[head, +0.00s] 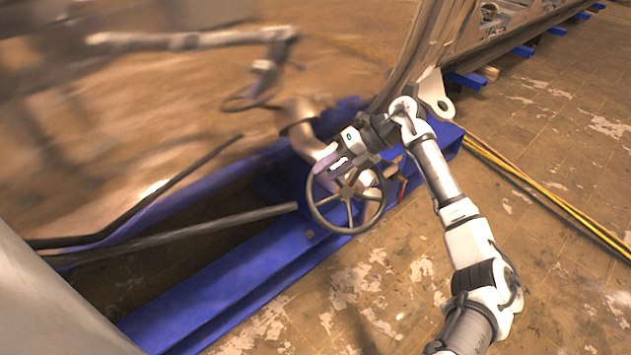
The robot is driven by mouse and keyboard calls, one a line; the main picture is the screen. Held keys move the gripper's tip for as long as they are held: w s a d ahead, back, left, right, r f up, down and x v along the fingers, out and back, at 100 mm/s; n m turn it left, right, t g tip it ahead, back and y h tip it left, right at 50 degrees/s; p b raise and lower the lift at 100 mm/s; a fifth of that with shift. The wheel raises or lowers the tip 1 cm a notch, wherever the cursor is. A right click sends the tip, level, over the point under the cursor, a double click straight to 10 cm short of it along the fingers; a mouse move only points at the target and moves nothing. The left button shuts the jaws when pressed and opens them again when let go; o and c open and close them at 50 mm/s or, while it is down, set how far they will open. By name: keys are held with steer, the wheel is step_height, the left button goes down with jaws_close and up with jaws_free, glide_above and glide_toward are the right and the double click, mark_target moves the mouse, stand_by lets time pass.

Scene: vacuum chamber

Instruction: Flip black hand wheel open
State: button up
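The black hand wheel (348,194) is a spoked ring on a pipe fitting, right of the middle of the head view. It faces up toward the camera at a tilt. My gripper (328,171) is at the wheel's upper left rim, coming in from the upper right. Its fingers overlap the rim in the picture. I cannot tell whether they touch it, or whether they are open or shut. The arm hides a little of the wheel's upper edge.
A tan pipe elbow (303,124) stands behind the wheel. Blue support beams (215,300) run below it. The shiny curved chamber wall (110,130) at the left mirrors my arm and the wheel. Yellow cables (540,190) lie on the worn floor at the right.

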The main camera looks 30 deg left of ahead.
steer(key=v, duration=0.7)
steer(key=shift+w+d+r+b, duration=0.2)
steer(key=shift+d+r+b, duration=0.05)
steer(key=shift+b, duration=0.2)
